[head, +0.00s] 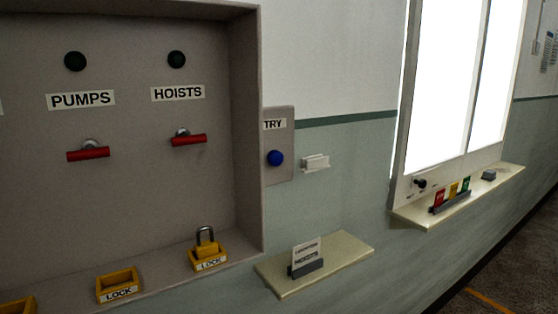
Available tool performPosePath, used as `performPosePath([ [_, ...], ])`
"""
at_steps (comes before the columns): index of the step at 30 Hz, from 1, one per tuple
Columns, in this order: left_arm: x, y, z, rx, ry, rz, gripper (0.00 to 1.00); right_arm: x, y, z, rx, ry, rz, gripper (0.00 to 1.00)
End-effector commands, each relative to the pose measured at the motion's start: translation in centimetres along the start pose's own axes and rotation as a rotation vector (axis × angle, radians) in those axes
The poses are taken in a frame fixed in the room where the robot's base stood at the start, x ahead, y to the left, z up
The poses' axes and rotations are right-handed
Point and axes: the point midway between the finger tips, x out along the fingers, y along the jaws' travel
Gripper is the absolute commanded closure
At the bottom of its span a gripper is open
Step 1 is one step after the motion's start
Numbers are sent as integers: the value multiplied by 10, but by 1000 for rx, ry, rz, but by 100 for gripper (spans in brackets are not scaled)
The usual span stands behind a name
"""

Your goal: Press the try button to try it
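The try button (275,158) is a round blue knob on a small grey plate (281,176). The plate carries a label (273,125) reading TRY and sits at the right edge of the large grey panel (130,200). Nothing touches the button. Neither of my grippers shows in the head view.
Red handles sit under PUMPS (88,153) and HOISTS (189,139), each below a dark round lamp. A yellow LOCK holder (208,259) bears a padlock (206,240); another (119,284) looks empty. A shelf (340,262) holding a card (306,254) juts out below the button.

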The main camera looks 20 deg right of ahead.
Motion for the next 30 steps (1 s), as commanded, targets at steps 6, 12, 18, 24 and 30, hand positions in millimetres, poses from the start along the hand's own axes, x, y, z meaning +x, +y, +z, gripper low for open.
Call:
performPosePath([
  [6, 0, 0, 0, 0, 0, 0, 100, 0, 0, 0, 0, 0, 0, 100],
  [12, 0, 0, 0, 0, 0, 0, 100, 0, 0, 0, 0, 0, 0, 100],
  [18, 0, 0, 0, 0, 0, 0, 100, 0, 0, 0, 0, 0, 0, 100],
  [24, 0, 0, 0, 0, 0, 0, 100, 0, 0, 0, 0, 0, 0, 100],
  [30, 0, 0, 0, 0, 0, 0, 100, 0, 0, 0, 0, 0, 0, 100],
])
